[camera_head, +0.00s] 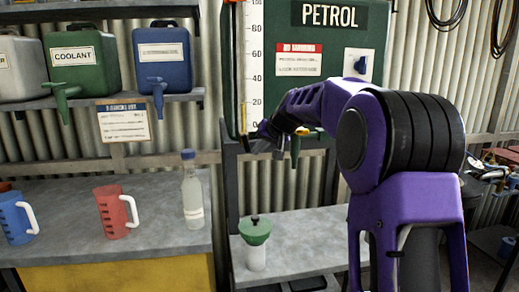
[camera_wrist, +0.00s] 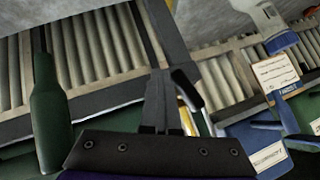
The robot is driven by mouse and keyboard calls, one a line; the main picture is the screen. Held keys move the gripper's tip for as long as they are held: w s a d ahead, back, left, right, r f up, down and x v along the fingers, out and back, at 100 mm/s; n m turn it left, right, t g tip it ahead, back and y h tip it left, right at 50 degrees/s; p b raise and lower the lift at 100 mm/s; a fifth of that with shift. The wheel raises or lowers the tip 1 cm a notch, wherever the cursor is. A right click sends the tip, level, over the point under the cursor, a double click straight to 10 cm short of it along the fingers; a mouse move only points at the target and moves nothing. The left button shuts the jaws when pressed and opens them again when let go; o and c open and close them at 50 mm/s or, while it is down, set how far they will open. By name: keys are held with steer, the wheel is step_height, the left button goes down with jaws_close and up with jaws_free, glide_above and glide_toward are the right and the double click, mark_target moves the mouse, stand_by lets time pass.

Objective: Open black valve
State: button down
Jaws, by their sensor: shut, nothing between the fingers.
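My gripper (camera_head: 264,135) is at the lower left of the green petrol tank (camera_head: 270,95), beside the foot of its scale strip. In the wrist view my gripper (camera_wrist: 161,78) is shut, with its fingers together and empty. A small black lever-like part (camera_wrist: 187,88), which looks like the black valve, is just right of the fingertips, next to a thin pale and yellow strip. I cannot tell whether the fingers touch it. In the head view my gripper and dark parts overlap there, so the valve is not clear. The tank's green spout (camera_wrist: 50,115) hangs apart from the fingers.
A bottle with a green funnel (camera_head: 257,245) stands on the lower bench below. A clear bottle (camera_head: 193,197), a red jug (camera_head: 115,212) and a blue jug (camera_head: 15,216) stand on the left bench. Coolant (camera_head: 88,50) and blue (camera_head: 165,85) containers sit on the shelf.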

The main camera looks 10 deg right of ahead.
steer(key=shift+a+r, duration=0.45)
steer(key=shift+r, duration=0.35)
steer(key=d+f+v, duration=0.1)
steer(key=v, duration=1.5)
steer(key=shift+s+r, duration=0.25)
steer(key=shift+s, duration=0.2)
steer(key=shift+d, duration=0.15)
